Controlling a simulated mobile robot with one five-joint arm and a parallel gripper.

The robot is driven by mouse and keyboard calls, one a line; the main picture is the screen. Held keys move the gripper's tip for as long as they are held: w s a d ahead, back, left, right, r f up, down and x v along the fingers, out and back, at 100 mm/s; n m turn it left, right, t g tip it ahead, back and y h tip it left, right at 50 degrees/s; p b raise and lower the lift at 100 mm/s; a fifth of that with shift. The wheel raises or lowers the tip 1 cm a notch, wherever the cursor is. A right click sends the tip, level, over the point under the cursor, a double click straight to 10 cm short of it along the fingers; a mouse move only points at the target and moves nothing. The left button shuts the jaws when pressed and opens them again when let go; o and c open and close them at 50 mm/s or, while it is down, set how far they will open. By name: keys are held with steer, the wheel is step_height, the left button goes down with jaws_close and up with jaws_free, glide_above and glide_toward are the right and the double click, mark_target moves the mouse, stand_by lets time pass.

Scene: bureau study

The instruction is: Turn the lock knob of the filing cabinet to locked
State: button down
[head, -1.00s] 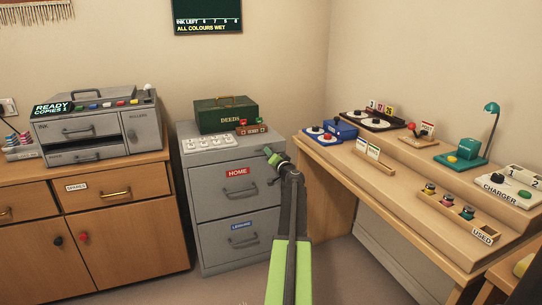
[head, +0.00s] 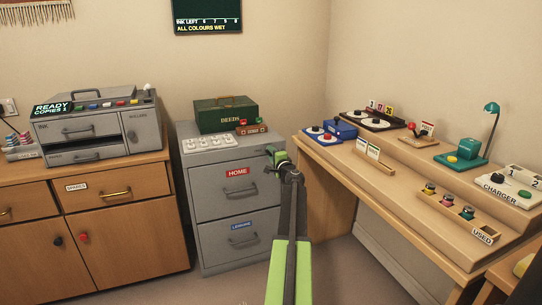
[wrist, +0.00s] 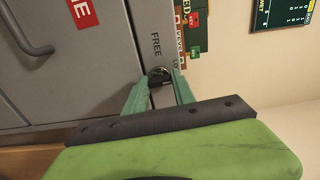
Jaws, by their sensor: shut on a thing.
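The grey filing cabinet (head: 215,182) stands in the corner, with HOME and LEISURE labels on its two drawers. Its lock knob (wrist: 158,77), dark with a pale ring, is at the upper right of the front in the wrist view. The word FREE (wrist: 155,45) is printed beside it; another marking (wrist: 176,62) is partly hidden by a finger. My gripper (wrist: 160,78) is shut on the knob, a green finger on each side. In the head view my gripper (head: 271,153) is at the cabinet's upper right front edge and hides the knob. I cannot tell the knob's exact angle.
A green DEEDS box (head: 225,115), a small red box (head: 252,130) and a white switch panel (head: 209,142) are on the cabinet top. A desk (head: 372,192) with several items stands close on the right. A wooden sideboard (head: 120,220) is on the left.

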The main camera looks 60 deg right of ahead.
steer(key=shift+w+a+m, duration=0.1)
steer(key=shift+w+m, duration=0.1)
steer(key=shift+m, duration=0.1)
stand_by(0.4)
steer(key=c, duration=1)
jaws_free()
steer(key=shift+c, duration=0.2)
steer(key=shift+s, duration=0.15)
steer(key=v, duration=1.7)
steer(key=shift+a, duration=0.1)
